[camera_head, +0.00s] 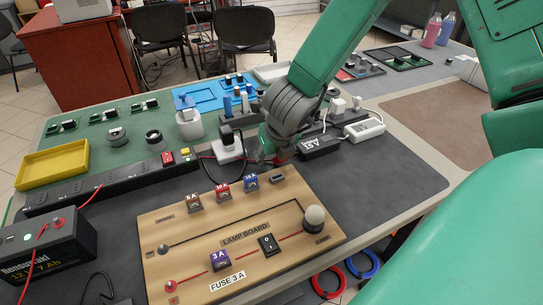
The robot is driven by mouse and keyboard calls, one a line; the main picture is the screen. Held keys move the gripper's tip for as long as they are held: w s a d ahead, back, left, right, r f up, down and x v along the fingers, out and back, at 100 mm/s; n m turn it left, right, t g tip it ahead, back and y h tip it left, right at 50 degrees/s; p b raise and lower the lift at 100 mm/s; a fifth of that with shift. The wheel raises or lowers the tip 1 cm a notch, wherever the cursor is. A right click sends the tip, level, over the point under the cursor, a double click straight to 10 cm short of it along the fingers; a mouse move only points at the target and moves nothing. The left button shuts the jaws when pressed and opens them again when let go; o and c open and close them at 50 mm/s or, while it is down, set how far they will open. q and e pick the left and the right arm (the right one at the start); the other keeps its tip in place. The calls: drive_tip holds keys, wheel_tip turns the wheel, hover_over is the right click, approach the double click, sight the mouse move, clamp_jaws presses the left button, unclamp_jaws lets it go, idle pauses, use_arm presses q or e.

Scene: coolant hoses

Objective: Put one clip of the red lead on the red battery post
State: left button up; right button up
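The black battery (50,253) stands at the lower left, partly cut off by the frame edge. A red post or clip (57,222) shows on its top. Thin red lead wire (90,198) runs near the battery top, and more red wire hangs at its left side. I cannot tell a separate clip from the post at this size. My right gripper (268,152) points down just behind the lamp board, near the black box labelled AST and the white adapter. Its fingers are dark and overlap cables, so their opening is unclear. My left gripper is out of view.
The wooden lamp board (200,250) fills the front middle, with fuses, a switch and a lamp. A black power strip (100,185), yellow tray (52,170), white adapter (228,150) and AST box (319,146) stand behind. The mat right of the board is clear.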

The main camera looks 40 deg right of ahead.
drive_tip(key=shift+a+r, duration=0.1)
drive_tip(key=shift+a, duration=0.05)
drive_tip(key=v, duration=0.2)
drive_tip(key=p+v, duration=0.1)
drive_tip(key=v, duration=0.1)
drive_tip(key=d+p+v, duration=0.1)
drive_tip(key=v, duration=0.1)
drive_tip(key=shift+s+r, duration=0.2)
drive_tip(key=shift+r, duration=0.1)
drive_tip(key=p+v, duration=0.1)
drive_tip(key=v, duration=0.4)
drive_tip(key=shift+s+a+p, duration=0.1)
drive_tip(key=shift+p, duration=0.25)
drive_tip(key=shift+a, duration=0.1)
